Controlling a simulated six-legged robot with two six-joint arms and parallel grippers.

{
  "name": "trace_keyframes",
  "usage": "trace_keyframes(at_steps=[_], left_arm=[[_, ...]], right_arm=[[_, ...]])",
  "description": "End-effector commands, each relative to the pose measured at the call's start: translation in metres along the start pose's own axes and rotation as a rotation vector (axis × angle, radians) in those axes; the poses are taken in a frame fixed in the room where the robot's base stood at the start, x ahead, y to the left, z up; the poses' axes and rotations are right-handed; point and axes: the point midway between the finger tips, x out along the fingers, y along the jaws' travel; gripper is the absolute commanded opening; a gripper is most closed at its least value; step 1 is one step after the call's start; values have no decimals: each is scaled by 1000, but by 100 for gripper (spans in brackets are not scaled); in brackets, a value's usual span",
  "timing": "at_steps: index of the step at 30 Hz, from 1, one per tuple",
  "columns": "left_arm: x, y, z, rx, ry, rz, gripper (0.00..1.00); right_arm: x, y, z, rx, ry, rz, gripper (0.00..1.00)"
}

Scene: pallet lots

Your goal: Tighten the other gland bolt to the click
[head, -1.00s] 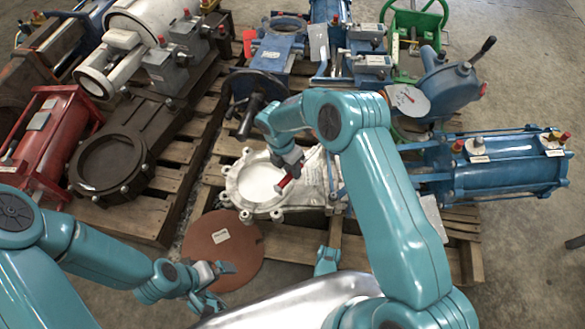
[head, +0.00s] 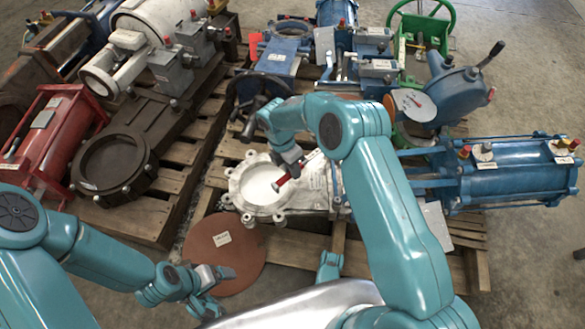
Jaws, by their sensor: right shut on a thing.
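A pale metal valve body (head: 240,197) with a round opening and lugs around its rim lies on the pallet in the middle of the head view. My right gripper (head: 288,166) is shut on a slim red-ended tool (head: 281,184), over the right side of that opening. Whether the tool touches the valve cannot be told. The gland bolts cannot be made out; my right arm covers part of the valve's right side. My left gripper (head: 218,287) is open and empty at the lower left, by a brown disc (head: 225,255) with a white label.
A blue cylinder (head: 515,176) lies at the right. A blue gauge unit (head: 455,92) and a green frame (head: 452,20) stand behind it. A dark valve (head: 145,180) and red frame (head: 60,130) fill the left.

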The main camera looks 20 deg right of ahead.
Motion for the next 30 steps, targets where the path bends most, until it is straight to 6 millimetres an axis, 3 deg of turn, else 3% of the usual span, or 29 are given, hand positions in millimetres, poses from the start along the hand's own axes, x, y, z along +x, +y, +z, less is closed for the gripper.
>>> trace_keyframes(at_steps=[12,30], left_arm=[[14,-6,4,-8,-14,-2,100],[18,-7,6,-10,-17,-2,100]], right_arm=[[-2,14,2,75,10,4,0],[-3,19,3,108,16,4,0]])
